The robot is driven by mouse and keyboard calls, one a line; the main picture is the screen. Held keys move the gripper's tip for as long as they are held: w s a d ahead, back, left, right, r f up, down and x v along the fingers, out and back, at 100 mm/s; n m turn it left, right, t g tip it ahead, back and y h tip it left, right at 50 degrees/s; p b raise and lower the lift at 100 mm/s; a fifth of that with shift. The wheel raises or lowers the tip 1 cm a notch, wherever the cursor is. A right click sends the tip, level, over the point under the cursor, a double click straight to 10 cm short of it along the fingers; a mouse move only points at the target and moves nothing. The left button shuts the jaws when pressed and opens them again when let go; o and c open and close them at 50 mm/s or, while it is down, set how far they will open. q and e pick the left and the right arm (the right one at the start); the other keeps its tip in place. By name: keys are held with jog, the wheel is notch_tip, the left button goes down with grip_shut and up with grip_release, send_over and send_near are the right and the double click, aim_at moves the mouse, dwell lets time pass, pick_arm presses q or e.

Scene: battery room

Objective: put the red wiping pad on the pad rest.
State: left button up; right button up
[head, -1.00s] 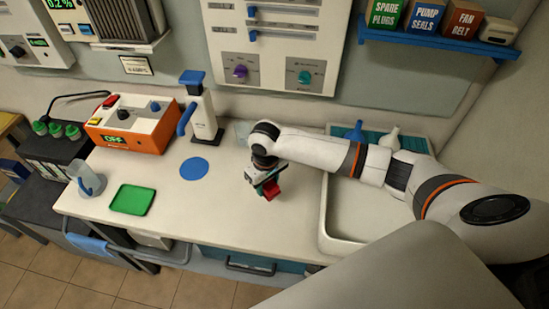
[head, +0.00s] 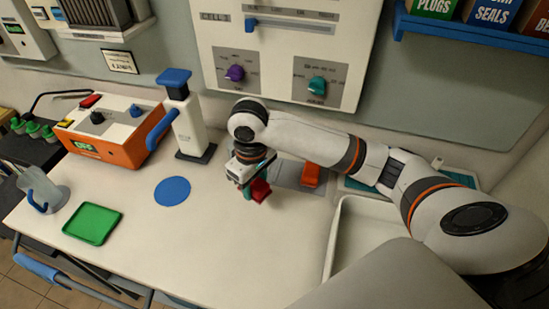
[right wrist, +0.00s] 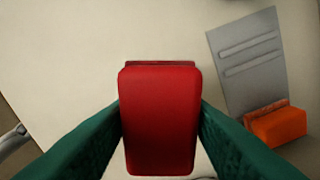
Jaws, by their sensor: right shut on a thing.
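The red wiping pad (head: 260,190) is held between the green fingers of my right gripper (head: 251,188), over the white counter. In the right wrist view the red pad (right wrist: 160,118) fills the middle, with a finger on each side. A grey ridged plate (right wrist: 246,62), which looks like the pad rest, lies to the right, apart from the pad. An orange block (right wrist: 277,125) sits at its near end. In the head view the grey plate (head: 286,177) is partly hidden by my right arm. The pad's height above the counter is hard to tell. My left gripper is not in view.
A blue disc (head: 172,191) and a green tray (head: 92,223) lie to the left on the counter. A white and blue pump-like device (head: 187,120) stands behind, near the orange box (head: 110,135). A white basin (head: 345,235) is at the right. The front middle counter is clear.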

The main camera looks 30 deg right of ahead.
jog(key=w+d, duration=0.3)
jog(key=w+d+f+p, duration=0.1)
jog(key=w+d, duration=0.1)
jog(key=d, duration=0.1)
jog(key=w+d+p, duration=0.1)
jog(key=w+d, duration=0.2)
jog(key=d, duration=0.1)
jog(key=shift+w+d+f, duration=0.1)
jog(key=shift+w+f, duration=0.25)
jog(key=p, duration=0.1)
send_over(272, 170)
notch_tip(272, 170, down, 4)
jog(key=shift+s+f, duration=0.1)
jog(key=shift+f, duration=0.3)
jog(key=shift+w+f, duration=0.2)
jog(key=shift+f, duration=0.15)
jog(key=shift+f, duration=0.1)
jog(key=o, duration=1)
jog(key=shift+c, duration=0.2)
